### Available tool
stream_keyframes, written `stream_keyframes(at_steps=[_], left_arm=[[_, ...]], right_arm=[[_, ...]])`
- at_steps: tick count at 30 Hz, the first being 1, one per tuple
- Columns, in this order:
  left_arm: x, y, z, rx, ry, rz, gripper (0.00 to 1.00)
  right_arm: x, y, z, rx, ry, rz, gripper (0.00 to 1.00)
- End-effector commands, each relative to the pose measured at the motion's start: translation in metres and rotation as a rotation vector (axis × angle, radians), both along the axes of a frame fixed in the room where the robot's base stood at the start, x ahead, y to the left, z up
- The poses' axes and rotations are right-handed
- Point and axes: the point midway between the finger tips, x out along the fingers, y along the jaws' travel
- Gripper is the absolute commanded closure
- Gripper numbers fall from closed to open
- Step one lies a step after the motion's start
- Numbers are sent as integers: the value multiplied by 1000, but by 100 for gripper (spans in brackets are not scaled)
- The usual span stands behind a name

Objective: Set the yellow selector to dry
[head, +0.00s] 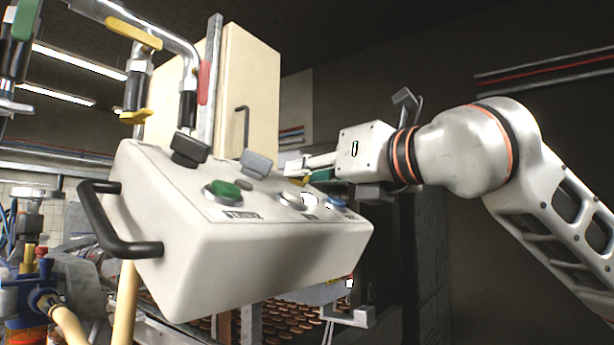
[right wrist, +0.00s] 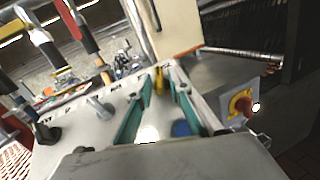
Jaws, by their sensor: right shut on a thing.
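The yellow selector (right wrist: 159,84) stands on the far part of the white control box in the right wrist view. My right gripper (right wrist: 162,77), with green pads, has its fingertips on either side of the selector and is shut on it. The small marks on the panel are too small to read, so I cannot tell which setting the selector points to. My left gripper is not in view.
The white control box (head: 190,240) has a black side handle (head: 110,225), a green button (head: 226,189), a blue button (right wrist: 181,129) and dark switches (head: 190,149). A red rotary switch on yellow (right wrist: 242,105) sits right of the box. Pipes with coloured levers (head: 135,32) rise behind.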

Motion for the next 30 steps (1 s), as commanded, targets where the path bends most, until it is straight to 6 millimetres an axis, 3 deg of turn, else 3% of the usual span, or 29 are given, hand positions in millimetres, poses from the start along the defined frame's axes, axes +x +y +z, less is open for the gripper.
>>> stream_keyframes(at_steps=[17,30], left_arm=[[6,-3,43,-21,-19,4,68],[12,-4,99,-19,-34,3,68]], right_arm=[[7,-7,6,-134,-188,411,100],[12,-8,4,-214,-292,637,100]])
